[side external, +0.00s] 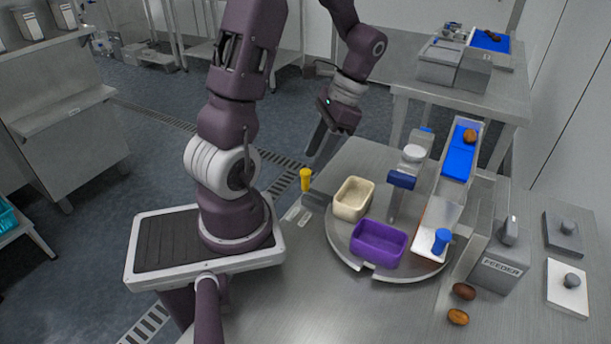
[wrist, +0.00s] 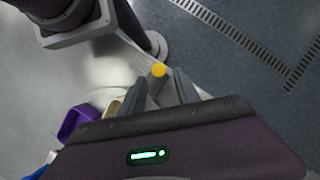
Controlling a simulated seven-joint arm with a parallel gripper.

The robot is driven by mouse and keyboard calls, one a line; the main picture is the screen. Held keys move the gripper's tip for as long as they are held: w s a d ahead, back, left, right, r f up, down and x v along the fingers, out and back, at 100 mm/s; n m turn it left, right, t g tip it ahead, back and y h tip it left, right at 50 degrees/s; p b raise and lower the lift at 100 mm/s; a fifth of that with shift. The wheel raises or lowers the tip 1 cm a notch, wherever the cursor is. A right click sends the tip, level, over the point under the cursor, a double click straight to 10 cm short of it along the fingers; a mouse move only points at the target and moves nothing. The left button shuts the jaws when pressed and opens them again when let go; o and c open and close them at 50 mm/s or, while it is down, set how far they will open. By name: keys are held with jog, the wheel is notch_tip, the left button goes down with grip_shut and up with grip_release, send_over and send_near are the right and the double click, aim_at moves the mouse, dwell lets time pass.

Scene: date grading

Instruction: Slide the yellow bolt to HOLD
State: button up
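The yellow bolt (side external: 306,180) is a short upright knob at the table edge, left of the cream tub, in the side view. Small pale plates (side external: 297,214) lie beside its base; any lettering is too small to read. My gripper (side external: 316,158) is above the bolt, pointing down, apart from it. In the wrist view, the fingers of my gripper (wrist: 160,84) are spread with nothing held between them. The bolt's yellow top (wrist: 159,69) shows between and just beyond the fingertips.
A cream tub (side external: 353,199) and a purple tub (side external: 378,243) stand on a round turntable (side external: 341,236). A post with a blue block (side external: 402,180) rises behind them. A blue-belted chute (side external: 458,158) carries a date. Two dates (side external: 461,303) lie near the feeder (side external: 497,272).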

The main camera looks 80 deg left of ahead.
aim_at(308, 171)
jog(key=x, duration=0.6)
jog(key=shift+s+f, duration=0.15)
jog(key=shift+f, duration=0.15)
jog(key=shift+c, duration=0.2)
grip_shut()
dwell(0.8)
